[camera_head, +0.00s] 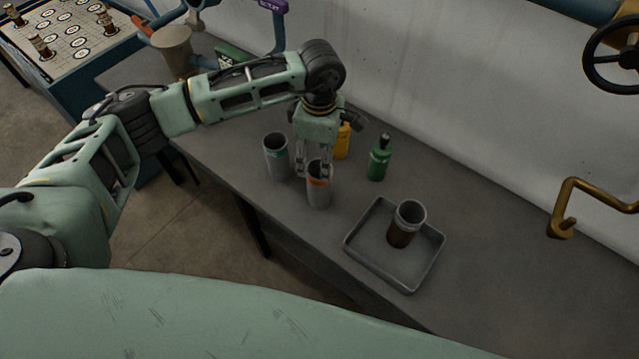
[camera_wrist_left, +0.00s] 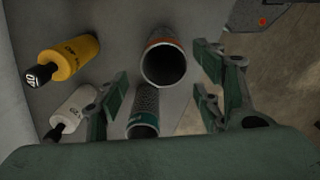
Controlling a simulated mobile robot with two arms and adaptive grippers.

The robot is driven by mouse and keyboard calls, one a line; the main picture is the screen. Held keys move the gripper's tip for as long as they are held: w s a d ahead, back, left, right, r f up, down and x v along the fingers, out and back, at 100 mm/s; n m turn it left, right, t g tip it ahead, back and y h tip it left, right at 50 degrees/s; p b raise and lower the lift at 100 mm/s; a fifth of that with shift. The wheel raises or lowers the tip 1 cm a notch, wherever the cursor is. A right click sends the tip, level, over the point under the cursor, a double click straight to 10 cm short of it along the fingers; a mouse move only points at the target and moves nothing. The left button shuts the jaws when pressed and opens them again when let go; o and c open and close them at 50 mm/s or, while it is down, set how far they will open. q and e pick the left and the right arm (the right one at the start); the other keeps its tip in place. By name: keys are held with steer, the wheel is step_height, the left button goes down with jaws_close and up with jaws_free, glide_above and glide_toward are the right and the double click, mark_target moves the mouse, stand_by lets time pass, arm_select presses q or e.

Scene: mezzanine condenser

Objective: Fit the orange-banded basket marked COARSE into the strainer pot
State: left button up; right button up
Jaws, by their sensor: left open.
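The orange-banded basket (camera_head: 318,198) is a grey open-topped cylinder standing upright on the bench. Its orange band and open mouth also show in the wrist view (camera_wrist_left: 163,65). No lettering is readable. My left gripper (camera_head: 314,172) points down at its top, fingers open; whether they touch it is unclear. A teal-banded basket (camera_head: 277,160) stands just left of it and also shows in the wrist view (camera_wrist_left: 144,118). A tan pot-like vessel (camera_head: 173,52) at the back left may be the strainer pot; its inside is hidden. My right gripper is out of view.
A grey tray (camera_head: 362,253) at the right holds a brown-stained cylinder (camera_head: 402,236). A green bottle (camera_head: 378,164) and a yellow bottle (camera_head: 342,142) stand behind the orange-banded basket. A white bottle (camera_wrist_left: 73,110) shows in the wrist view. A brass crank handle (camera_head: 562,215) is at the right wall.

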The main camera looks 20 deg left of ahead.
mark_target(320, 168)
arm_select(q)
step_height(320, 168, down, 4)
steer(key=shift+s+r+p, duration=0.15)
steer(key=shift+r+p, duration=0.1)
steer(key=shift+p, duration=0.85)
steer(key=shift+d+f, duration=0.1)
steer(key=shift+f, duration=0.5)
jaws_close()
